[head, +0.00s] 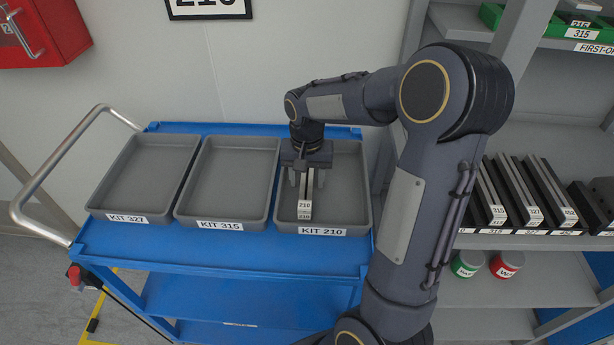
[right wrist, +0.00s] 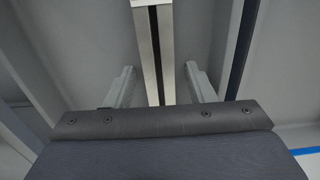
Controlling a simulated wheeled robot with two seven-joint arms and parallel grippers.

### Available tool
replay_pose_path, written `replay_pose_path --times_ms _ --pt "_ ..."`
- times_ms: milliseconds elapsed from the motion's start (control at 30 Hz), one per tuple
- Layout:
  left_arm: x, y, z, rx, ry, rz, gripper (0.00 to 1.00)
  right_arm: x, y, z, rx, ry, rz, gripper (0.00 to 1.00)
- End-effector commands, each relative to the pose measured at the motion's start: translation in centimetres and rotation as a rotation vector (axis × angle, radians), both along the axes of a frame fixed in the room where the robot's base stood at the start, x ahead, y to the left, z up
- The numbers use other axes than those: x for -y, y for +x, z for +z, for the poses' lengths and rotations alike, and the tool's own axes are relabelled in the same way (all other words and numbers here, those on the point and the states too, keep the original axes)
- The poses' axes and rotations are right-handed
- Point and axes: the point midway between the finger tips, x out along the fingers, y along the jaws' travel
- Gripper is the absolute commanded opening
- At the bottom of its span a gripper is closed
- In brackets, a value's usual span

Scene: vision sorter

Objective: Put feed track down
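The feed track (head: 305,208), a narrow light-grey bar with a dark slot and a 210 label on its end, is in the KIT 210 tray (head: 366,205), its labelled end towards the front wall. My right gripper (head: 306,180) points down over the tray with a finger on each side of the track. In the right wrist view the track (right wrist: 146,50) runs between the two fingers, with a gap on both sides, so the gripper is open. The gripper's body hides the track's far part. My left gripper is not in view.
The KIT 315 tray (head: 226,213) and KIT 327 tray (head: 119,207) stand empty on the blue cart (head: 215,262). A metal push handle (head: 60,150) is at the cart's left. A shelf at right holds several dark tracks (head: 520,190) and two small tins (head: 507,264).

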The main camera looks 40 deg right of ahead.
Motion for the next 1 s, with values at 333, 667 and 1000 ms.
replay_pose_path --times_ms 333,667,1000 --pt "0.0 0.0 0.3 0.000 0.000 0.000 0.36 0.0 0.1 0.8 0.002 -0.001 0.000 0.49" --pt "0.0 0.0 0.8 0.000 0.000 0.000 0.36 0.0 0.1 7.3 0.006 -0.001 -0.001 0.49" --pt "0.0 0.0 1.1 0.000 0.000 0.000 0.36 0.0 0.0 12.1 0.003 0.000 0.001 0.49"
